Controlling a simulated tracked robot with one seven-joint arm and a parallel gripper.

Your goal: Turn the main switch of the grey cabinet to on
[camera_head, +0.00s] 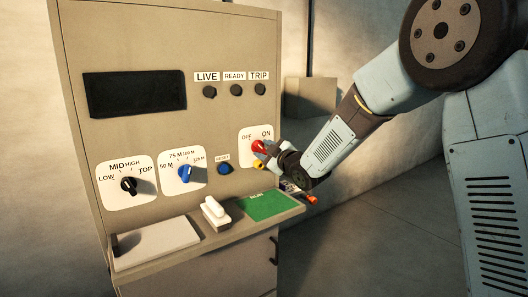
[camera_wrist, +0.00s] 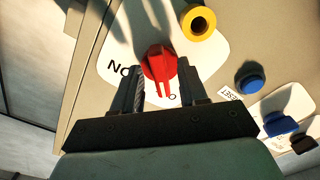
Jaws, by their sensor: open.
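The grey cabinet (camera_head: 200,50) stands upright in front of me. Its main switch is a red knob (camera_head: 258,146) on a white plate marked OFF on the left and ON on the right. In the wrist view the red knob (camera_wrist: 158,64) sits between my fingertips, and its white mark points toward my palm, near the partly hidden OFF letters. My gripper (camera_wrist: 163,82) is open, with one finger on each side of the knob. I cannot tell whether either finger touches it. In the head view my gripper (camera_head: 269,152) partly covers the plate.
A yellow round part (camera_wrist: 198,22) sticks out close to the knob. A blue reset button (camera_head: 225,169), a blue selector (camera_head: 184,174) and a black selector (camera_head: 129,185) are to the left. The ledge below holds a white block (camera_head: 215,213) and a green panel (camera_head: 262,206).

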